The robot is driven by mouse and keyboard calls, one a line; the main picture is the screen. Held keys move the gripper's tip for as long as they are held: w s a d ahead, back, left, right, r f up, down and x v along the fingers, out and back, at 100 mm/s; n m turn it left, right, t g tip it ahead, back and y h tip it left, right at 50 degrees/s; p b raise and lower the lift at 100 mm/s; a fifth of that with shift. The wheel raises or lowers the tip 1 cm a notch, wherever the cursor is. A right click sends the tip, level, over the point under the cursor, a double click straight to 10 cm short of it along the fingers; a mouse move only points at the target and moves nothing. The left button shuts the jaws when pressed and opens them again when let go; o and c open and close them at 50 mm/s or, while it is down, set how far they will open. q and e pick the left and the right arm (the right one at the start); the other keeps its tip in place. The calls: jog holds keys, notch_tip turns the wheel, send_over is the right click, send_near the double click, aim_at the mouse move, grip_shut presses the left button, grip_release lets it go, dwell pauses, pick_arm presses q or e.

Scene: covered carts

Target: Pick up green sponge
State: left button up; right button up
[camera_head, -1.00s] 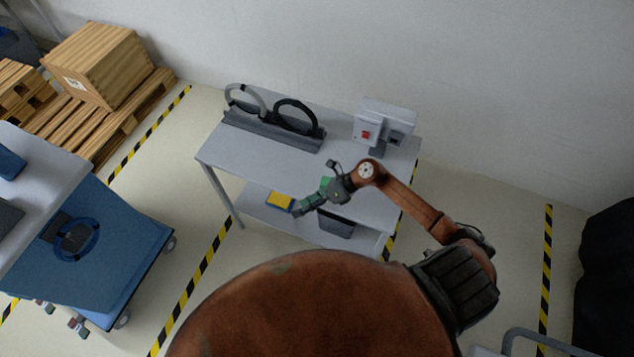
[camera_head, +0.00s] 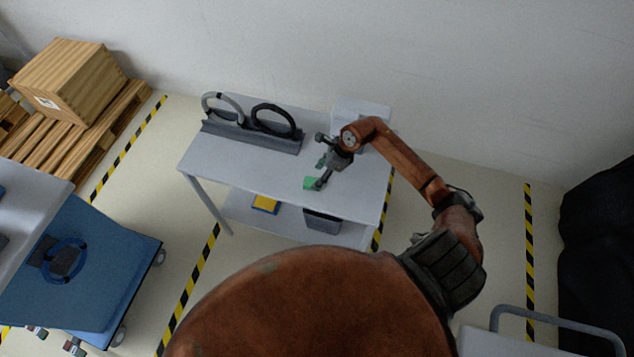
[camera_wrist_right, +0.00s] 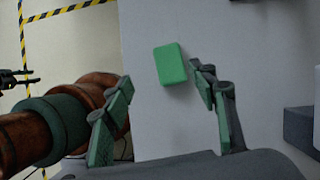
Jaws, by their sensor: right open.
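The green sponge (camera_head: 311,183) lies flat on the grey cart's top, near its front edge. It also shows in the right wrist view (camera_wrist_right: 170,64), lying just beyond the fingertips. My right gripper (camera_head: 322,174) is over the cart top at the sponge, with a finger overlapping the sponge's right side in the head view. In the right wrist view my right gripper (camera_wrist_right: 160,78) is open, its green-padded fingers spread, with nothing between them. The sponge is closer to the right-hand finger there. A small dark gripper-like part at the left edge of the wrist view may be my left gripper.
A rack with two rings (camera_head: 252,135) stands at the cart's back left, and a pale box (camera_head: 360,110) at its back right, partly behind my arm. The lower shelf holds a yellow-and-blue item (camera_head: 265,204) and a grey bin (camera_head: 322,222).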

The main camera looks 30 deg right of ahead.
aim_at(313, 181)
jog(key=shift+w+d+f+h, duration=0.2)
jog(key=shift+d+f+h, duration=0.25)
jog(key=shift+d, duration=0.25)
jog(key=x, duration=0.2)
jog(key=p+x, duration=0.1)
jog(key=x, duration=0.2)
jog(key=shift+w+a+f+p, duration=0.15)
jog(key=shift+a+f+p, duration=0.15)
jog(key=shift+a, duration=0.1)
jog(key=shift+w+a+f, duration=0.1)
jog(key=shift+f, duration=0.35)
jog(key=shift+c, duration=0.7)
jog(key=c, duration=0.8)
